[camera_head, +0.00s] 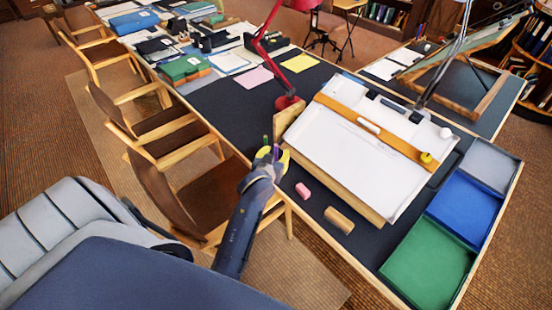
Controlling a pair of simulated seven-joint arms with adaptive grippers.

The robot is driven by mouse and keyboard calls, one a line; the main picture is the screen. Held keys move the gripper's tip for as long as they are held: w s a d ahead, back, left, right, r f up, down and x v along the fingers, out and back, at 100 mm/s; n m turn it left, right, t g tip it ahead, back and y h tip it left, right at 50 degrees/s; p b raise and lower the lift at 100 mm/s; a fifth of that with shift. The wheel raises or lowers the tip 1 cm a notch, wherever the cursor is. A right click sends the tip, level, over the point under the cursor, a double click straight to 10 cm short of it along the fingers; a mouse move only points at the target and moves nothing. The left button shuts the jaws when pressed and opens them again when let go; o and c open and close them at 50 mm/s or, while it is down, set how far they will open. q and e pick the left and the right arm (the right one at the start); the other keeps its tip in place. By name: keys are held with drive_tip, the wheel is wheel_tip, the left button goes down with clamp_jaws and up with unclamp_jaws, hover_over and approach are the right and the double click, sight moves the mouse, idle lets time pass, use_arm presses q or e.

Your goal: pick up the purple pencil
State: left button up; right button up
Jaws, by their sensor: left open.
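The purple pencil (276,152) shows as a thin upright purple sliver at my left gripper (272,156). The gripper's yellow-tipped fingers are open, with the pencil seen between them. I cannot tell whether either finger touches it. The pencil's lower part is hidden by the gripper. A small green upright thing (265,140) shows just behind the left fingertip. My left arm reaches up from the lower left to the dark desk's near-left edge. My right gripper is out of view.
A tilted drafting board (350,150) with white paper stands right of the gripper. A pink eraser (302,190) and a tan block (339,220) lie in front. A red lamp (287,102) stands behind. Blue (464,205) and green (428,264) trays are at right. Chairs line the left.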

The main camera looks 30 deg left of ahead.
use_arm(q)
clamp_jaws()
idle(0.5)
wheel_tip(320, 180, up, 20)
idle(0.8)
drive_tip(key=c, duration=0.6)
unclamp_jaws()
drive_tip(key=shift+c, duration=0.2)
clamp_jaws()
